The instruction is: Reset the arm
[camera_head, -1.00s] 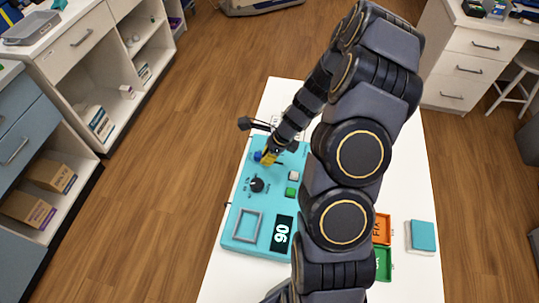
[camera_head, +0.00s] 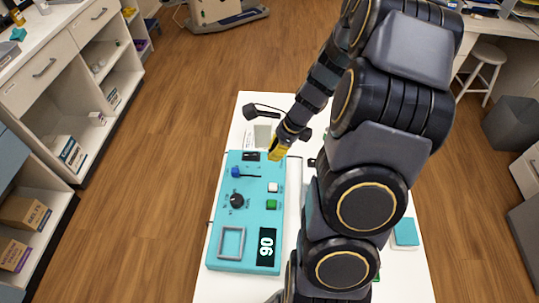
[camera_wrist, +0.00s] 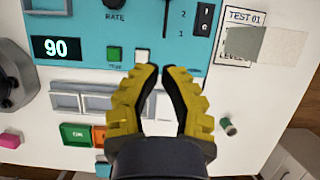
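My gripper (camera_head: 276,152) has yellow fingers and is over the right edge of the turquoise control panel (camera_head: 246,190), near its top. The panel lies on the white table (camera_head: 213,285). It carries a blue knob (camera_head: 236,172), a black dial (camera_head: 237,201), a white button (camera_head: 273,187), a green button (camera_head: 271,204) and a display (camera_head: 267,247) reading 90. My arm hides much of the table's right side.
A grey tray with compartments (camera_wrist: 85,88), a green block (camera_wrist: 75,134), a pink block (camera_wrist: 9,141) and a small green-ended cylinder (camera_wrist: 229,126) lie on the table. A card marked TEST 01 (camera_wrist: 240,18) lies beside the panel. A turquoise-topped box (camera_head: 405,232) is at right.

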